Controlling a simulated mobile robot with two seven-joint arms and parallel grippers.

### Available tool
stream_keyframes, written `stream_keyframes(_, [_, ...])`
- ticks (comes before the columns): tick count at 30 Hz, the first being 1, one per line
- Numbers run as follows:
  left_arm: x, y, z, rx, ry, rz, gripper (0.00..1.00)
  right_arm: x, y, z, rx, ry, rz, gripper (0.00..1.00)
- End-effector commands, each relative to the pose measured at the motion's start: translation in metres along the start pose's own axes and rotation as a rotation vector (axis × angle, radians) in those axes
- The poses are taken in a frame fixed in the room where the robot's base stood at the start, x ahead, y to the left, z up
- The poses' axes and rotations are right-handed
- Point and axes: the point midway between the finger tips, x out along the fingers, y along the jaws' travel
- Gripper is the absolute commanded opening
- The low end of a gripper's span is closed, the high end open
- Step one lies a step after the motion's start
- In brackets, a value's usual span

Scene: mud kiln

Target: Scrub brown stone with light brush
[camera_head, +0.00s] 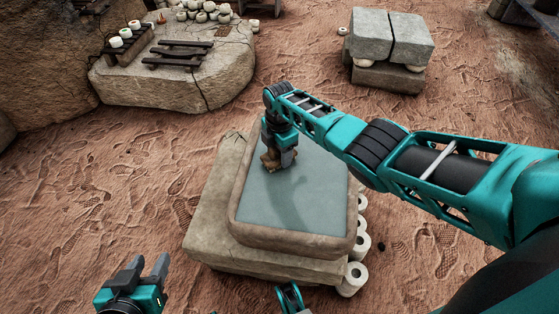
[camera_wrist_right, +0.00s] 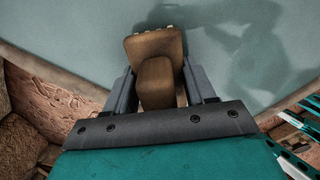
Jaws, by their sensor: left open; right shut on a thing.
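My right gripper (camera_head: 279,157) reaches over the far part of the basin and is shut on a brown, wooden-looking brush (camera_head: 268,160). In the right wrist view the brush (camera_wrist_right: 154,48) has a wide block and a narrower grip between the fingers, with small pale tips at its far edge. The brown stone basin (camera_head: 297,240) has a rounded rim around a flat, blue-grey surface (camera_head: 299,190). The brush is over this surface near the far left rim; I cannot tell whether it touches. My left gripper (camera_head: 147,267) is open and empty, low at the left, apart from the basin.
The basin rests on a pale stone slab (camera_head: 208,222). Several white rolls or jars (camera_head: 352,277) stand along its right side. A large rock (camera_head: 220,75) with dark racks (camera_head: 180,50) and pots lies behind left. Stacked stone blocks (camera_head: 385,38) stand behind right. Sandy ground between is open.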

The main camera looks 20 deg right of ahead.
Motion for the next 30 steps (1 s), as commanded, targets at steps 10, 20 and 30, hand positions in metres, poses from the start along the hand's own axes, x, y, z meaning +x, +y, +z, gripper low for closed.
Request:
stream_keyframes(10, [0.014, 0.000, 0.021, 0.000, -0.003, 0.001, 0.43, 0.004, 0.011, 0.010, 0.002, -0.002, 0.001, 0.30])
stream_keyframes(20, [0.030, -0.002, 0.045, 0.000, -0.002, 0.001, 0.43, 0.003, 0.028, 0.022, 0.001, -0.002, 0.000, 0.30])
stream_keyframes(30, [0.031, -0.002, 0.047, 0.000, -0.002, 0.001, 0.43, -0.001, 0.031, 0.024, 0.000, -0.001, -0.001, 0.30])
